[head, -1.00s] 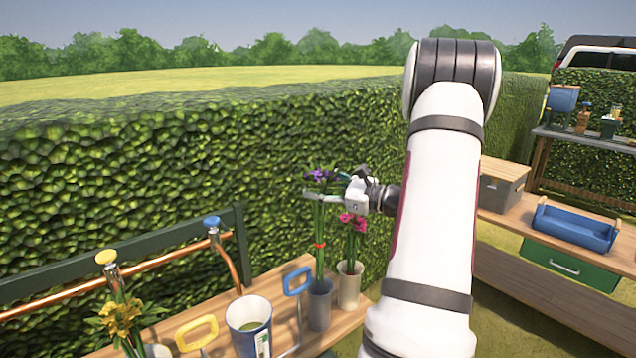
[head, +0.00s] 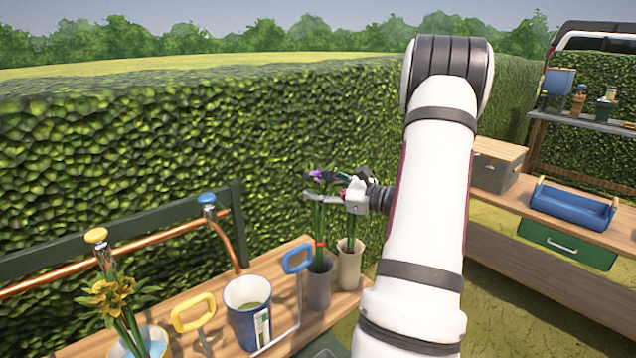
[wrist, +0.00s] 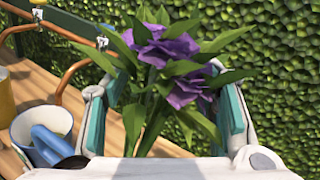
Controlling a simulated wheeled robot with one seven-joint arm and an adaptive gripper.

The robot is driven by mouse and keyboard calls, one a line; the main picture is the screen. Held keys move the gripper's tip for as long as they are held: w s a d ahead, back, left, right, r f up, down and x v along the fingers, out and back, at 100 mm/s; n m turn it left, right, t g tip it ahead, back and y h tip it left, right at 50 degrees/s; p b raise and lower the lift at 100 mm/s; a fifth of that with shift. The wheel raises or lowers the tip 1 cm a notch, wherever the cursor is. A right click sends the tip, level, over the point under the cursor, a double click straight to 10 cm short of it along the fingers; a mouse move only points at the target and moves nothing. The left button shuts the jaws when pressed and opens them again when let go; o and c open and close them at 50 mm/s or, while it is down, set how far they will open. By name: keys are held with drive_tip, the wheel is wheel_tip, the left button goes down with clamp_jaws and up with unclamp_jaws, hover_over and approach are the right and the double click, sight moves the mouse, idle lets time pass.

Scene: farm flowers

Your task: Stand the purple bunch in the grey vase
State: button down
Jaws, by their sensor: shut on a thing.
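The purple bunch (head: 320,177) is upright, with green stems and a red band (head: 320,244). My gripper (head: 318,197) is shut on its upper stems, just under the blooms. The lower stems reach down into the mouth of the grey vase (head: 319,289), which stands on the wooden bench; the stem ends are hidden inside. In the wrist view the purple blooms (wrist: 170,60) and leaves fill the space between the teal-padded fingers (wrist: 165,115) and hide part of the grip.
A cream vase (head: 349,268) with a pink bunch stands close at the right, its blooms mostly behind my gripper. A blue-handled tool (head: 298,262), a blue-and-white bucket (head: 249,312), a yellow handle (head: 193,313) and yellow flowers (head: 110,297) stand leftward. The hedge is behind.

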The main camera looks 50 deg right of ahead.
sight(321, 215)
drive_tip(key=shift+f+b, duration=2.25)
drive_tip(key=shift+f, duration=1.55)
drive_tip(key=c, duration=0.6)
unclamp_jaws()
drive_tip(key=shift+s, duration=0.1)
drive_tip(key=s, duration=0.4)
drive_tip(key=s+d, duration=0.1)
drive_tip(key=s, duration=0.2)
drive_tip(key=s+d, duration=0.1)
drive_tip(key=s, duration=0.3)
drive_tip(key=shift+s, duration=0.35)
